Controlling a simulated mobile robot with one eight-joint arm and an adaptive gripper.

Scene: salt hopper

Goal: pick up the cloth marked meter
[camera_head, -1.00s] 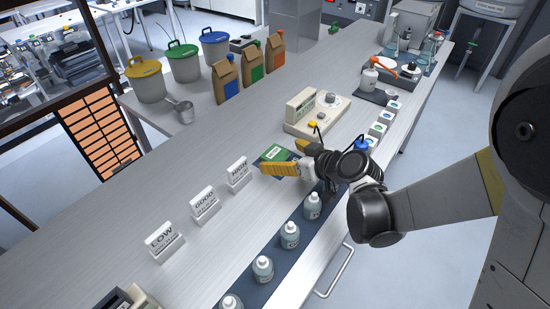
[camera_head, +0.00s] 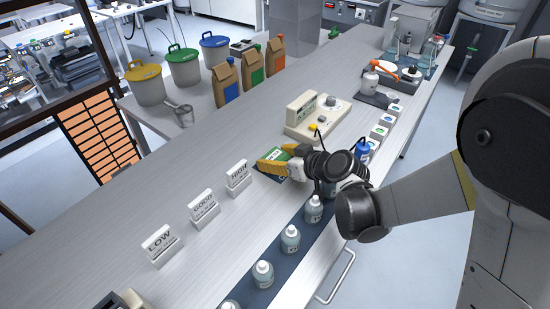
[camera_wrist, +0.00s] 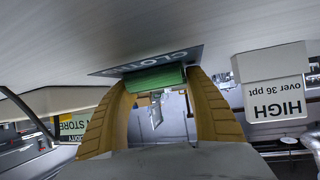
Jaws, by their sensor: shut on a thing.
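The cloth (camera_head: 286,150) is a small green folded piece at its dark mat on the bench, beside the HIGH sign. In the wrist view the green cloth (camera_wrist: 155,80) lies between the tips of my yellow fingers, close against the dark mat (camera_wrist: 196,56) lettered CLOTH. My gripper (camera_head: 274,162) is shut on the cloth, one finger on each side; it also shows in the wrist view (camera_wrist: 157,92). I cannot read any word "meter" on the cloth. The fingers hide part of the cloth and mat in the head view.
A beige meter (camera_head: 303,113) with a cable stands just behind the gripper. HIGH (camera_head: 238,178), GOOD (camera_head: 204,208) and LOW (camera_head: 161,244) signs stand left. Several bottles line a dark strip (camera_head: 272,281) at the front edge. The bench's left middle is clear.

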